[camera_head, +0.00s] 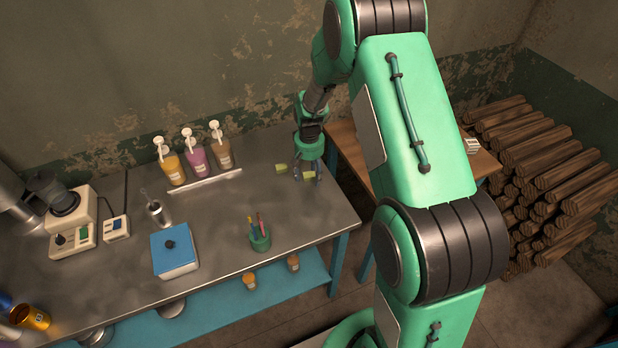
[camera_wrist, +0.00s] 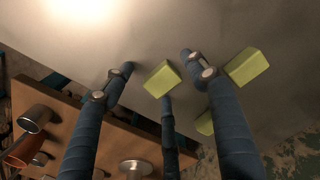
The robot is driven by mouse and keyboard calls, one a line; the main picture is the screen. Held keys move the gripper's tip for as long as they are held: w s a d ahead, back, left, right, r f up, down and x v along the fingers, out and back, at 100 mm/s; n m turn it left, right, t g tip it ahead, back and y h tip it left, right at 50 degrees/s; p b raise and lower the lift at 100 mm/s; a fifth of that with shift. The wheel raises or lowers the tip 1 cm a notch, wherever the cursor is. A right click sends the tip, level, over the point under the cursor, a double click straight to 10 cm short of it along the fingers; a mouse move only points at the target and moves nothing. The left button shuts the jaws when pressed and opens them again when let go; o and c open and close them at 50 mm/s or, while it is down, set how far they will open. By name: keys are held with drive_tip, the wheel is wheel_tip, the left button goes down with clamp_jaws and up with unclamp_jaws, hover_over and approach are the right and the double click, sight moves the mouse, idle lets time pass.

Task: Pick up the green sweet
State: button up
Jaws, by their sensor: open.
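Three green sweets show in the wrist view as pale green blocks on the grey metal counter. One green sweet (camera_wrist: 162,79) lies between the fingertips of my gripper (camera_wrist: 157,62), with no clear contact visible. A second green sweet (camera_wrist: 247,66) lies to the right, outside the right finger. A third (camera_wrist: 205,123) is partly hidden behind that finger. In the head view, one sweet (camera_head: 281,168) lies left of my gripper (camera_head: 306,172) and another (camera_head: 308,175) is at its fingers. My gripper is open and points down close to the counter top near its right end.
Several pump bottles (camera_head: 195,157) stand left of my gripper by the wall. A green pen cup (camera_head: 260,238) and a blue book (camera_head: 174,251) are nearer the front. A wooden table (camera_head: 345,140) adjoins on the right. The counter (camera_head: 215,215) between them is mostly clear.

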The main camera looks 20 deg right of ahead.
sight(309, 175)
idle(0.5)
drive_tip(key=c, duration=1.3)
drive_tip(key=shift+r, duration=0.85)
wheel_tip(309, 175, up, 2)
drive_tip(key=shift+r+p, duration=0.1)
drive_tip(key=shift+p, duration=0.4)
drive_tip(key=s+a, duration=0.1)
drive_tip(key=s, duration=0.4)
drive_tip(key=s+p, duration=0.1)
drive_tip(key=s, duration=0.4)
drive_tip(key=s+a+r, duration=0.1)
drive_tip(key=s, duration=0.4)
drive_tip(key=shift+s+a, duration=0.3)
drive_tip(key=shift+s, duration=0.1)
